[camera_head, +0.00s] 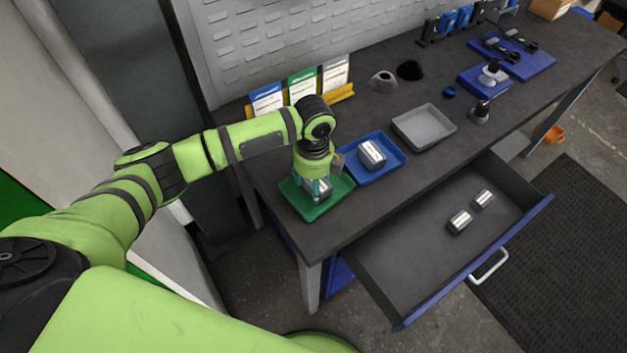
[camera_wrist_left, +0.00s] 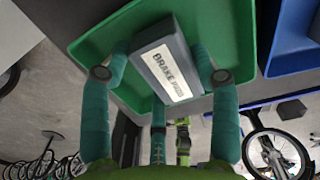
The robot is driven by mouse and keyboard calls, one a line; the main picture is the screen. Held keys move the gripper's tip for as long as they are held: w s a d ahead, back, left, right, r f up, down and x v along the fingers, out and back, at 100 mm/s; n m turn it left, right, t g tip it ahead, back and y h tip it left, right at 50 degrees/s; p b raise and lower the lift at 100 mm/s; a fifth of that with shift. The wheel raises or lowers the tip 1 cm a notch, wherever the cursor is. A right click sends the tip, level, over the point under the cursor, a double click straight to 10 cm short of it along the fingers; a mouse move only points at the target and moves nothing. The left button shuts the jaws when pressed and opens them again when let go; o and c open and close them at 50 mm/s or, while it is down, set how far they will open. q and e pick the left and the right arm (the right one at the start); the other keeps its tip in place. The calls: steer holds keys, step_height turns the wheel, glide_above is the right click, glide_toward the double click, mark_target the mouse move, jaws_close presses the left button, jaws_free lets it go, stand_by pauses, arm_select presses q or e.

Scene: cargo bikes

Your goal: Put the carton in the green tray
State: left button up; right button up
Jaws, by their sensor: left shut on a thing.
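The carton (camera_wrist_left: 172,72), a grey box with a white "BRAKE PADS" label, is between the fingers of my left gripper (camera_head: 318,188). My left gripper is shut on it. In the wrist view the teal fingers (camera_wrist_left: 161,58) press on both sides of it. The green tray (camera_head: 299,207) is at the left front of the bench, and the gripper points down into it. In the wrist view the green tray (camera_wrist_left: 236,30) spreads behind the carton. The carton is over or inside the tray; I cannot tell if it touches the floor of it. The right gripper is out of view.
A blue tray (camera_head: 387,169) holding another box (camera_head: 372,153) stands just right of the green tray, and an empty grey tray (camera_head: 424,126) is further right. An open drawer (camera_head: 415,262) with two silver-and-black items juts out below the bench. Upright cards (camera_head: 302,84) stand behind.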

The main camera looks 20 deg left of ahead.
arm_select(q)
steer(key=shift+f, duration=0.15)
steer(key=o, duration=1.2)
steer(key=shift+c, duration=0.2)
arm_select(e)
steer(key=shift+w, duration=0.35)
arm_select(q)
step_height(320, 180, up, 12)
steer(key=b, duration=0.2)
steer(key=shift+r, duration=0.2)
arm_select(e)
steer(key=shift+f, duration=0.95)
